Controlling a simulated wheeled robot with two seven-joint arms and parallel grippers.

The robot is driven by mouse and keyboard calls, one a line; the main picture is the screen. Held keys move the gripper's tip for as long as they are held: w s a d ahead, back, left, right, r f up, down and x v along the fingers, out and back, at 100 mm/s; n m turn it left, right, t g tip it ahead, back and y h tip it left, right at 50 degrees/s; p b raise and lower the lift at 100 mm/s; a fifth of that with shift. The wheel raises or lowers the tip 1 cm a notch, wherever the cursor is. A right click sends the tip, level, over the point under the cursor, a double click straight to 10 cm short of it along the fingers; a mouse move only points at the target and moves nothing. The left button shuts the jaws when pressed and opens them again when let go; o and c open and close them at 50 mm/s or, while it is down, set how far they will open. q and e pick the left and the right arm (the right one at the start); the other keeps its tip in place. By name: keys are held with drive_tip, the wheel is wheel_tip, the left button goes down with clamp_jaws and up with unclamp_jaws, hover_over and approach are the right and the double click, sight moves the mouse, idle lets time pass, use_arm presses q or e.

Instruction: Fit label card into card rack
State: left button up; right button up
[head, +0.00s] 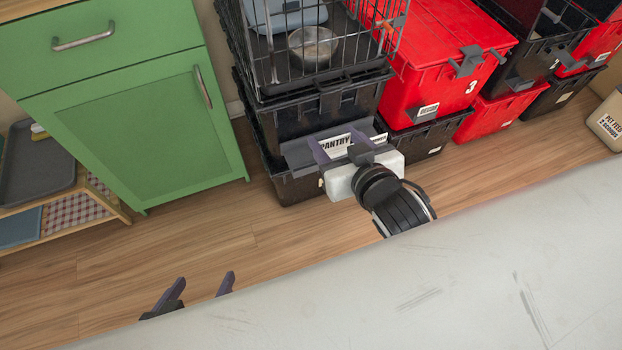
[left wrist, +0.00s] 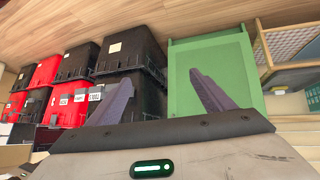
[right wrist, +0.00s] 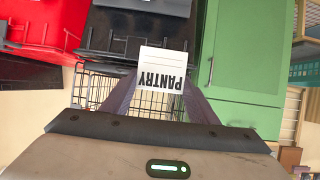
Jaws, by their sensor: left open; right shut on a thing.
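The label card (head: 333,145) is white with PANTRY in black letters. It also shows upside down in the right wrist view (right wrist: 162,66). My right gripper (head: 335,140) is shut on the card, with a purple finger at each side. The card rack (head: 298,157) looks like a grey holder on the front of a black tote; the card and my gripper hide its middle. The card overlaps it in the head view; I cannot tell whether they touch. My left gripper (head: 198,285) is open and empty, low at the left, away from the rack.
A wire crate (head: 287,65) with a metal bowl stands on the black tote stack (head: 330,105). Red totes (head: 432,75) stand to its right, a green cabinet (head: 150,120) to its left. A pale surface (head: 400,290) fills the front. The wooden floor between is clear.

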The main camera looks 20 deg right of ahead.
drive_tip(key=b, duration=0.7)
hover_over(307, 168)
wheel_tip(307, 168, down, 10)
wheel_tip(307, 168, down, 6)
drive_tip(key=b, duration=0.2)
drive_tip(key=shift+w+r+b, duration=0.15)
drive_tip(key=shift+r+b, duration=0.05)
drive_tip(key=shift+b, duration=0.2)
drive_tip(key=shift+f, duration=0.5)
wheel_tip(307, 168, down, 3)
drive_tip(key=shift+f+b, duration=0.2)
drive_tip(key=shift+b, duration=0.9)
drive_tip(key=shift+c, duration=0.9)
drive_tip(key=shift+s+f, duration=0.2)
drive_tip(key=shift+c, duration=1.1)
drive_tip(key=o, duration=1.4)
drive_tip(key=shift+f, duration=0.1)
use_arm(q)
drive_tip(key=w+d+f+m+g+h, duration=0.1)
drive_tip(key=d+f, duration=0.3)
drive_tip(key=f, duration=0.3)
drive_tip(key=shift+w+d+f+g+h, duration=0.2)
drive_tip(key=shift+g+h, duration=0.1)
drive_tip(key=shift+h, duration=0.1)
use_arm(e)
drive_tip(key=shift+w+r, duration=0.15)
drive_tip(key=shift+r, duration=0.1)
